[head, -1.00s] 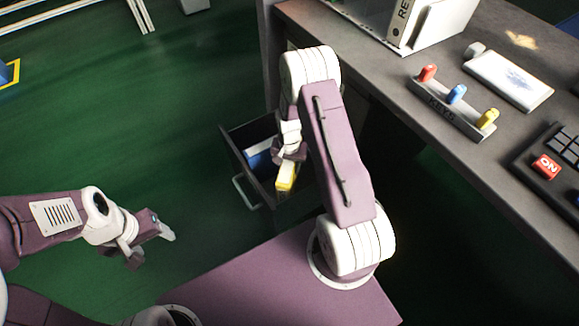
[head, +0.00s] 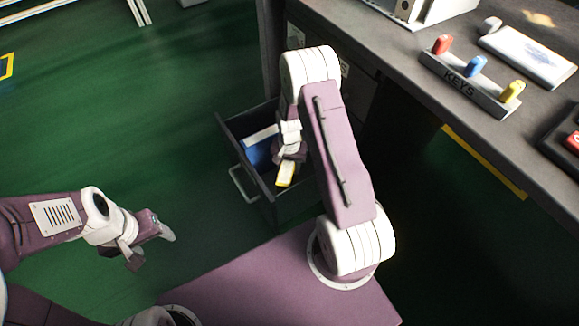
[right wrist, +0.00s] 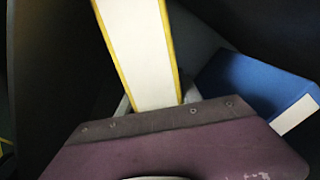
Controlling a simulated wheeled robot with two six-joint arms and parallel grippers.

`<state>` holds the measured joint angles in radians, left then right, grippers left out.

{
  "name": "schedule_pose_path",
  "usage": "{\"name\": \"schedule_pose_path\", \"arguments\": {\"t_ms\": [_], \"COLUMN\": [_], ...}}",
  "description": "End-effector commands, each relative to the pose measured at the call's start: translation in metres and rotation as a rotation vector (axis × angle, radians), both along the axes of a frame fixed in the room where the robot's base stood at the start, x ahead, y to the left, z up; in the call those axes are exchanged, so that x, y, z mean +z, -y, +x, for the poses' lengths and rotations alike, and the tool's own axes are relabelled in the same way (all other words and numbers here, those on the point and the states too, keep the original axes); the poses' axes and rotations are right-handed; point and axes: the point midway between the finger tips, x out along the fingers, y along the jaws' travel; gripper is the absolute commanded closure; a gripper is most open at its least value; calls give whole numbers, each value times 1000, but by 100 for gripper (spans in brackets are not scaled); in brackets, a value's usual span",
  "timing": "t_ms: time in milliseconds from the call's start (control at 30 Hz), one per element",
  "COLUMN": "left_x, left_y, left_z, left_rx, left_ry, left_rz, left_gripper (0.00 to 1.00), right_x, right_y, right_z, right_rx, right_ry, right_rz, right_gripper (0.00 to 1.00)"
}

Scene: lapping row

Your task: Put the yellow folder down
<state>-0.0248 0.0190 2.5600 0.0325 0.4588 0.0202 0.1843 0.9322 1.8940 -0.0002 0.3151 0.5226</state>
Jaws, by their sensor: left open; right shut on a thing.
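The yellow folder (head: 286,173) is in my right gripper (head: 287,158), at the open drawer (head: 233,152) under the desk. In the right wrist view the folder (right wrist: 138,50) shows a white face with yellow edges and runs away from the gripper (right wrist: 160,104), which is shut on it. How deep it sits in the drawer, and whether it touches the bottom, I cannot tell. A blue folder (head: 258,148) lies in the drawer beside it; the blue folder (right wrist: 250,90) is to the right in the wrist view. My left gripper (head: 153,248) is open and empty over the green floor.
The drawer handle (head: 243,185) faces left. The desk (head: 400,60) at the right carries a key rack (head: 470,84) with red, blue and yellow pegs and a white pad (head: 527,57). The green floor left of the drawer is clear.

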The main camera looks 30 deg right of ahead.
Motion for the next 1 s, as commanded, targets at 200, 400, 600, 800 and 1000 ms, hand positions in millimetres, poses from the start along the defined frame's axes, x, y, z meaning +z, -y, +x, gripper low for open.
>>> {"name": "schedule_pose_path", "arguments": {"t_ms": [200, 400, 600, 800, 1000], "left_x": [-3, -5, -5, -5, -3], "left_y": [0, 0, 0, 0, 0], "left_z": [0, 0, 0, 0, 0], "left_rx": [0, 0, 0, 0, 0], "left_ry": [0, 0, 0, 0, 0], "left_rz": [0, 0, 0, 0, 0], "left_gripper": [36, 36, 36, 36, 36], "right_x": [-5, -9, -10, -11, -8], "right_y": [0, 0, 0, 0, 0], "right_z": [0, 0, 0, 0, 0], "right_rx": [0, 0, 0, 0, 0], "right_ry": [1, 1, 1, 1, 0], "right_rz": [-1, -1, 0, -1, 0], "right_gripper": [100, 100, 44, 33, 33]}}
